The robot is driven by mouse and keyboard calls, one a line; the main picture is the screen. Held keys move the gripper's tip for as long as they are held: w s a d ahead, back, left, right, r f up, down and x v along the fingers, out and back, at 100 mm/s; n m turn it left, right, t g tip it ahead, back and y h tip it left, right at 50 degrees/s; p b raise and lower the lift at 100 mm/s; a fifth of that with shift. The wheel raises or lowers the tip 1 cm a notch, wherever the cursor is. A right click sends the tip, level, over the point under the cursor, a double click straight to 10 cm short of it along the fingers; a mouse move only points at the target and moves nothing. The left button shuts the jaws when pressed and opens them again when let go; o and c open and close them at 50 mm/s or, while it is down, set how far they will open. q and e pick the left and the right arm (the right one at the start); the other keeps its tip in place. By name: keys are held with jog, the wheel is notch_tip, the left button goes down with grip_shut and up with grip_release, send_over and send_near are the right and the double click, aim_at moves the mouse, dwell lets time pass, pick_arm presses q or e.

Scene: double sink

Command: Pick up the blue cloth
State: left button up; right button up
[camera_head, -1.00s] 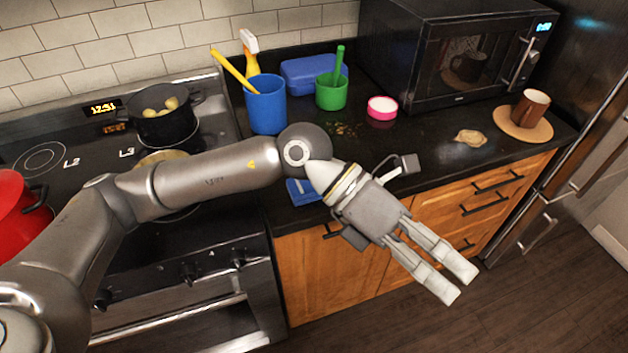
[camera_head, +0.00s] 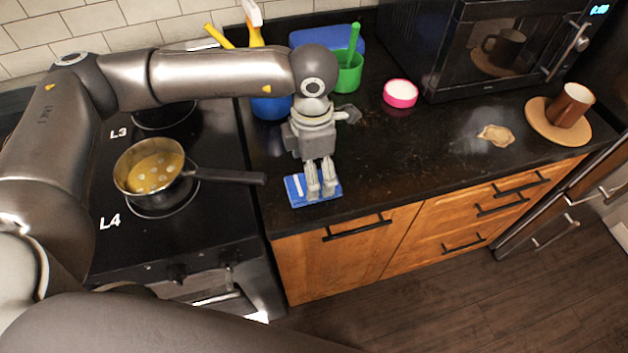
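The blue cloth (camera_head: 296,196) lies flat near the counter's front edge, just right of the stove, with a white stripe on its left part. My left gripper (camera_head: 321,194) points down over the cloth's right part. Its two fingers stand a narrow gap apart, and I see nothing gripped between them. The fingers hide part of the cloth. I cannot tell whether the tips touch it. My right gripper is out of view.
A pan (camera_head: 150,172) on the stove points its handle toward the cloth. Behind my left gripper are a blue cup (camera_head: 270,106), a green cup (camera_head: 349,74) and a pink-rimmed dish (camera_head: 400,93). A mug (camera_head: 571,104) stands at right. The counter's middle is mostly clear.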

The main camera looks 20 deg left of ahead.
pick_arm(q)
jog(key=shift+w+f+p, duration=0.25)
jog(key=shift+f+p, duration=0.7)
jog(key=shift+f, duration=0.3)
notch_tip(320, 180, down, 2)
jog(key=shift+w+f, duration=0.1)
jog(key=shift+f, duration=0.05)
jog(key=shift+f+p, duration=0.3)
jog(key=shift+c, duration=0.6)
jog(key=c, duration=0.7)
jog(key=shift+c, duration=1.4)
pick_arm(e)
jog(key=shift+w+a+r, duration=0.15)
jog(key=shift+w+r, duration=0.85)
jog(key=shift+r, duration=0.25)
